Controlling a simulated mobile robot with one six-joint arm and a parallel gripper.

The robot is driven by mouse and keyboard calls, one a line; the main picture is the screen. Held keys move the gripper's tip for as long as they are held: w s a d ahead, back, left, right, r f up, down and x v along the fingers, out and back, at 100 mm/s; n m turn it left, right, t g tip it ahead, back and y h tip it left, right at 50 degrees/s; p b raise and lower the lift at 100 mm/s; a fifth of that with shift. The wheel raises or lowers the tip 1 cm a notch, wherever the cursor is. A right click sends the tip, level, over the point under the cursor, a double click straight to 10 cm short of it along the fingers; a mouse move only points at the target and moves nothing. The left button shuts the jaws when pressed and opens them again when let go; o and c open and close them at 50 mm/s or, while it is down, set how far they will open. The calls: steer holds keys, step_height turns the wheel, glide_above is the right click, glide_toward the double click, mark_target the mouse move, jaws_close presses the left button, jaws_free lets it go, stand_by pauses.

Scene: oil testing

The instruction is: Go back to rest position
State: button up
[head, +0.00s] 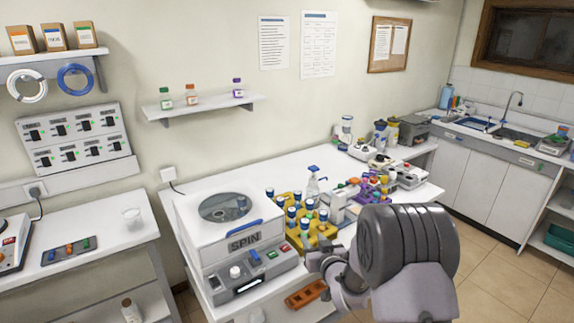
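My gripper (326,262) is at the lower middle of the head view, in front of the white bench. My grey arm link hides part of it, and its fingers are too small and overlapped to show whether they are open or shut. It appears close to the right side of the white SPIN machine (222,232) and near the yellow rack (322,238). I cannot tell whether it touches anything. No held object is clearly visible.
Blue-capped vials stand in the yellow rack. A spray bottle (312,184) and several coloured items stand behind it. Tiled floor (500,285) is open at right.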

steer(key=s+d+r+m+g+h+b, duration=0.25)
steer(key=s+r, duration=0.25)
steer(key=s, duration=0.3)
steer(key=s+d+r+m+g+h+b, duration=0.1)
steer(key=s+d+r+m+b, duration=0.2)
steer(key=s, duration=0.5)
steer(key=s+a+f+g+y+b, duration=0.1)
steer(key=s+g+b, duration=0.1)
steer(key=s, duration=1.1)
steer(key=s+a+f+m+g+y+b, duration=0.1)
steer(key=s+a+g+b, duration=0.1)
steer(key=s, duration=1.2)
steer(key=shift+s+a+f+g, duration=0.15)
steer(key=shift+s+f+g, duration=0.05)
steer(key=shift+g, duration=0.35)
steer(key=shift+c, duration=0.2)
